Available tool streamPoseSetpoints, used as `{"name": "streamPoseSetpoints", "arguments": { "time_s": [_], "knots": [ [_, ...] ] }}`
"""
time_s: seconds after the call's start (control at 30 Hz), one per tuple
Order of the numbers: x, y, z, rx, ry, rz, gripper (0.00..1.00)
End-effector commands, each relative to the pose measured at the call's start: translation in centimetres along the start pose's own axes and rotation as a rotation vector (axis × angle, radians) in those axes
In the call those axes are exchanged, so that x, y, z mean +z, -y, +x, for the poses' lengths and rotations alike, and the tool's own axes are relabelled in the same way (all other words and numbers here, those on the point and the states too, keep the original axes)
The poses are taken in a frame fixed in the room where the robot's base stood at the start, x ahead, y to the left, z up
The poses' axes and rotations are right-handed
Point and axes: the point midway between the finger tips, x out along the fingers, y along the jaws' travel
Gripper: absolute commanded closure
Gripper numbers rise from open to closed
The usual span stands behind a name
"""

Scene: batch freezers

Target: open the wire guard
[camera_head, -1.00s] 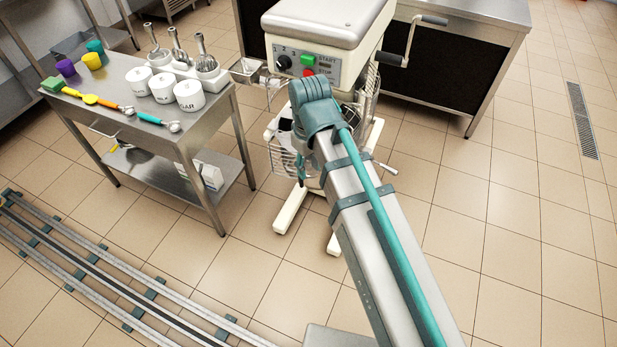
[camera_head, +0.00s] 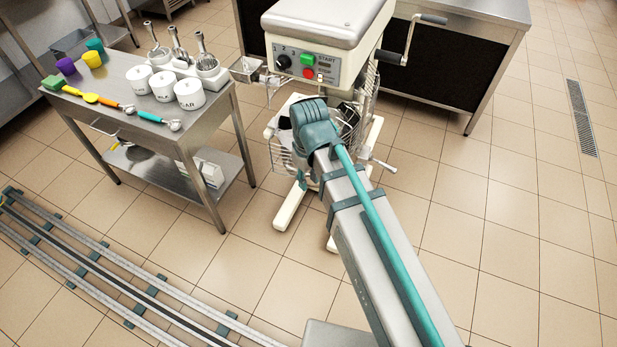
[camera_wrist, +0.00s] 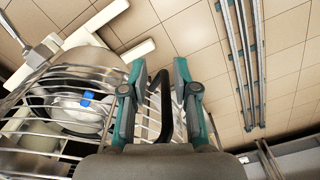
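The wire guard (camera_head: 279,157) is a round cage of metal bars below the head of the mixer-like machine (camera_head: 318,50). My arm hides much of it in the head view. In the wrist view the guard's bars (camera_wrist: 40,100) fill the left side, around a pale bowl. A black curved handle (camera_wrist: 168,112) stands beside the bars. My gripper (camera_wrist: 157,76) is open, with one finger on each side of this handle. Gaps show between handle and fingers, so it does not look clamped. The head view hides my fingers.
A steel table (camera_head: 205,115) with white canisters (camera_head: 163,86), scoops and coloured cups stands left of the machine. A dark-fronted counter (camera_head: 440,75) is behind it. A crank (camera_head: 405,45) sticks out at the machine's right. Floor rails (camera_head: 110,270) run at lower left. The right floor is clear.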

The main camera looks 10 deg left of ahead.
Motion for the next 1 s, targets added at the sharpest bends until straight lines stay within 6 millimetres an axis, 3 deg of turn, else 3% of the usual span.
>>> {"name": "streamPoseSetpoints", "arguments": {
  "time_s": [0.03,0.13,0.53,0.77,1.0],
  "knots": [
    [0.0,0.0,-0.01,0.0,0.0,0.0,0.84],
    [0.0,0.0,-0.01,0.0,0.0,0.0,1.0],
    [0.0,0.0,-0.01,0.0,0.0,0.0,1.0],
    [0.0,0.0,-0.01,0.0,0.0,0.0,0.64],
    [0.0,0.0,-0.02,0.0,0.0,0.0,0.64]
  ]
}}
